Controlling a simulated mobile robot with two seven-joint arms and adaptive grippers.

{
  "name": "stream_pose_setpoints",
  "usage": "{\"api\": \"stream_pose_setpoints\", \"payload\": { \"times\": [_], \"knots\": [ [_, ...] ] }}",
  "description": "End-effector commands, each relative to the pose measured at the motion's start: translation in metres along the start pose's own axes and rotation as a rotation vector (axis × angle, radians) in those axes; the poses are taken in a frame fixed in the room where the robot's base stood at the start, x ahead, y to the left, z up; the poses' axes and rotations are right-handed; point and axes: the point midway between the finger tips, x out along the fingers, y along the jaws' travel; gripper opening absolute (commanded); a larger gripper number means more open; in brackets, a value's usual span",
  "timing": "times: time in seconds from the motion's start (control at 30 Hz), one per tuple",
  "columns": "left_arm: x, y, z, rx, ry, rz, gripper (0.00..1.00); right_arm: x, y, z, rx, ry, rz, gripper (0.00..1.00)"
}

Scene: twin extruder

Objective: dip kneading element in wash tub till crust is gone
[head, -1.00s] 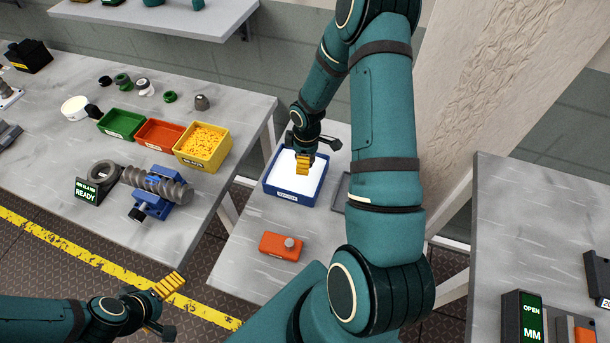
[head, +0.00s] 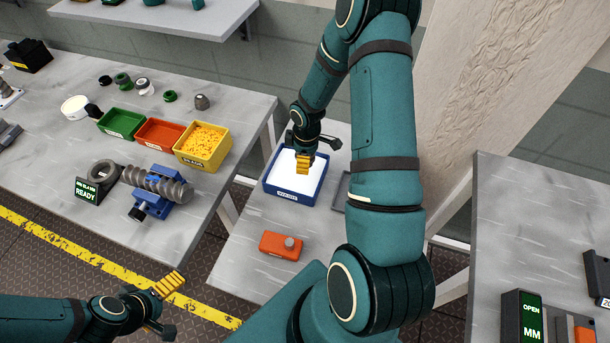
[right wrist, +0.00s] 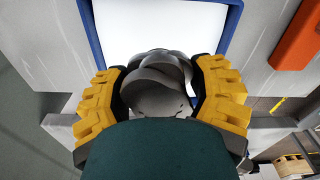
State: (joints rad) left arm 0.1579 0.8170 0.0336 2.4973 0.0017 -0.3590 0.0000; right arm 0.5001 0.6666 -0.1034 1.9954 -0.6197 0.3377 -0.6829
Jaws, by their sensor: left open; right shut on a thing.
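The wash tub (head: 283,194) is a blue box with white contents and a label on its front, standing on the middle table. My right gripper (head: 304,165) reaches down over the tub. In the right wrist view, my right gripper (right wrist: 162,105) is shut on the kneading element (right wrist: 158,80), a grey lobed piece, with the tub's blue rim (right wrist: 82,25) and white contents beyond. How deep the element sits, and whether crust is on it, I cannot tell. My left gripper (head: 165,290) is open and empty, low at the left, over the floor.
The left table holds green, orange and yellow bins (head: 203,148), a grey screw on a blue stand (head: 155,185) and a READY sign (head: 88,191). A right table (head: 535,220) carries an OPEN display.

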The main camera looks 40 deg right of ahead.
Motion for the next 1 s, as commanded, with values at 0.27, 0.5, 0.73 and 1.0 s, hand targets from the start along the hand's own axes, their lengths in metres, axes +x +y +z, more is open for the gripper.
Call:
{"api": "stream_pose_setpoints", "payload": {
  "times": [0.27, 0.5, 0.73, 1.0],
  "knots": [
    [-0.002, 0.001, 0.0, 0.0, 0.0, 0.0, 1.0, -0.003, 0.0, 0.0, 0.0, 0.001, 0.001, 0.19],
    [-0.013, 0.005, -0.002, 0.0, 0.0, 0.0, 1.0, -0.021, 0.001, -0.001, 0.0, 0.001, 0.002, 0.19],
    [-0.016, 0.006, -0.002, 0.0, 0.0, 0.0, 1.0, -0.038, 0.001, -0.002, -0.001, 0.001, 0.003, 0.19],
    [-0.016, 0.006, -0.002, 0.0, 0.0, 0.0, 1.0, -0.041, 0.0, -0.002, 0.0, 0.0, 0.001, 0.19]
  ]
}}
